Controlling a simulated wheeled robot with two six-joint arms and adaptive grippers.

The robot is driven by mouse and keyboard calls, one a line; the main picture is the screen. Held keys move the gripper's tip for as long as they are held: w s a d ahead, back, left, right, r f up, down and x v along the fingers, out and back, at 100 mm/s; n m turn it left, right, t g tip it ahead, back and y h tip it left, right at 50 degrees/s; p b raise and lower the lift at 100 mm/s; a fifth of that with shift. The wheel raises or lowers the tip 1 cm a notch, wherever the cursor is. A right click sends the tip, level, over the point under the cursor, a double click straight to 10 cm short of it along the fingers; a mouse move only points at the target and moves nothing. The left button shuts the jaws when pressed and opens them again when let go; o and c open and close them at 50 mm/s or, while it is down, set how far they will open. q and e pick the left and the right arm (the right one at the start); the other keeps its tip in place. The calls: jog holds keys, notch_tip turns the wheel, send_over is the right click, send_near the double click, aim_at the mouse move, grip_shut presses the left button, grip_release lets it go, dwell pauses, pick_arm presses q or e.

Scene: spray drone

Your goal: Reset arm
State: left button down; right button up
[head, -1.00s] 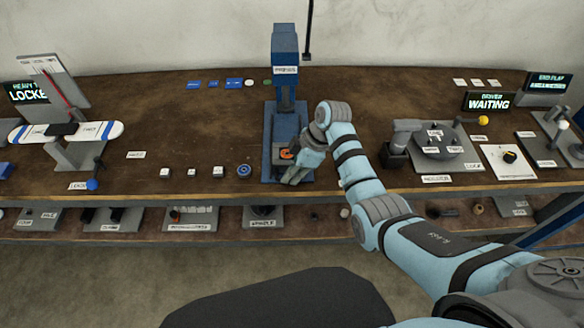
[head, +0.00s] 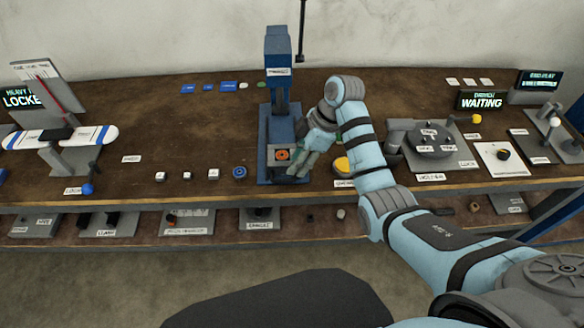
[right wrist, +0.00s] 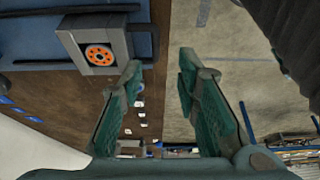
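My right arm reaches over the bench (head: 190,120) from the right in the head view. My right gripper (head: 297,172) is low beside the blue press-like stand (head: 278,110), at its right front. In the right wrist view my right gripper (right wrist: 158,90) has its two green-padded fingers spread with nothing between them. The grey block with an orange ring (right wrist: 98,53) on the stand's base lies past the left finger, apart from it. That orange ring also shows in the head view (head: 283,155). My left gripper is out of view.
A grey round fixture (head: 430,140) stands farther right, near a WAITING screen (head: 482,101). Bench space left of the blue stand is fairly clear.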

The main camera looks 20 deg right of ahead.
dwell(0.4)
jog(key=s+d+f+m+h, duration=0.1)
jog(key=s+d+f+m, duration=0.1)
jog(key=s+f+m, duration=0.4)
jog(key=s+d+f+m+t+h, duration=0.1)
jog(key=s+d+m+h, duration=0.2)
jog(key=s, duration=0.9)
jog(key=s+d+f+m+t+h, duration=0.1)
jog(key=s+d+f+m, duration=0.3)
jog(key=s, duration=0.7)
notch_tip(320, 180, down, 18)
jog(key=s+m, duration=0.1)
jog(key=m, duration=0.1)
jog(key=s+d+f+g, duration=0.1)
jog(key=s+f+g, duration=0.1)
jog(key=s+f, duration=1)
jog(key=shift+s+d, duration=0.15)
jog(key=shift+s, duration=0.95)
jog(key=shift+f, duration=0.1)
